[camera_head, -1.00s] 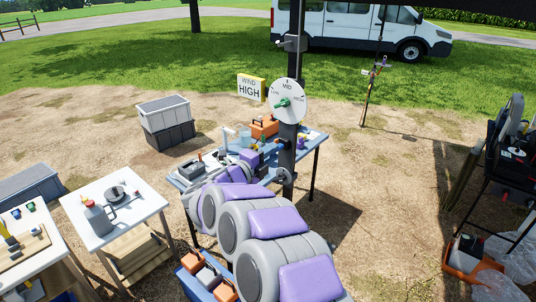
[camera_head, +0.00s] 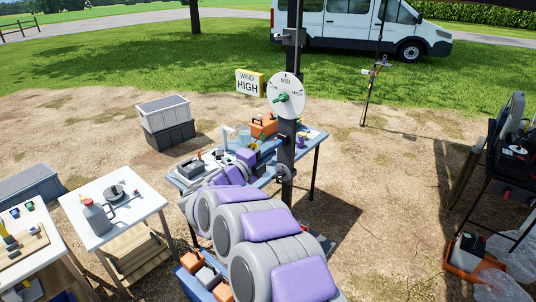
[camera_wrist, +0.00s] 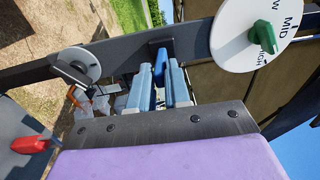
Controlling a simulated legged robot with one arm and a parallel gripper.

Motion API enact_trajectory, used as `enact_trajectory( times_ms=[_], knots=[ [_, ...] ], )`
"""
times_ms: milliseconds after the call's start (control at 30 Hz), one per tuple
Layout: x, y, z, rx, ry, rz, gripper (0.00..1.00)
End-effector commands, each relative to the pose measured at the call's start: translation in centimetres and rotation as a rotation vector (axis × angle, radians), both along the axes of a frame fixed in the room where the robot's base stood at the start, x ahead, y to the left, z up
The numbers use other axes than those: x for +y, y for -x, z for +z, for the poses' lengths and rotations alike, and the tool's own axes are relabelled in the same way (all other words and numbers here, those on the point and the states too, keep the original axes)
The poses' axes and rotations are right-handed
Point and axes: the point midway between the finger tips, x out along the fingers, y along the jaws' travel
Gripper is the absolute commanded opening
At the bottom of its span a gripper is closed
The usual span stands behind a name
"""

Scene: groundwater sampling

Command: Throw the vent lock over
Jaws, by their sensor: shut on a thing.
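In the wrist view, the two light blue fingers of my gripper (camera_wrist: 158,75) are closed on a small blue piece (camera_wrist: 160,62) at the dark post (camera_wrist: 120,67). This blue piece looks like a lever and may be the vent lock; its lower part is hidden between the fingers. In the head view, my arm reaches to the post (camera_head: 288,150) below the white dial (camera_head: 285,96). My gripper's tips are too small there to make out. The dial also shows in the wrist view (camera_wrist: 235,45), with a green pointer.
A pale disc (camera_wrist: 80,66) with a dark knob sits on the post. A red handle (camera_wrist: 30,145) shows at the wrist view's left edge. A yellow-edged "WIND HIGH" sign (camera_head: 250,83) is left of the dial. A cluttered blue table (camera_head: 312,138) stands behind my arm.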

Motion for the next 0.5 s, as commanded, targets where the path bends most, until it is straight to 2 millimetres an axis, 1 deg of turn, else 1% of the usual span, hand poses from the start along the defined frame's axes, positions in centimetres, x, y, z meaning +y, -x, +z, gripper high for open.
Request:
enact_trajectory(
  times_ms=[33,200,400,500],
  knots=[
    [0.1,-0.1,-0.9,-0.01,0.01,0.003,0.0],
    [-0.2,-0.4,-1.9,-0.047,0.041,0.004,0.0],
    [-0.3,-0.7,-2.8,-0.09,0.076,0.005,0.02],
    [-0.3,-0.7,-2.9,-0.104,0.086,0.006,0.03]
  ],
)
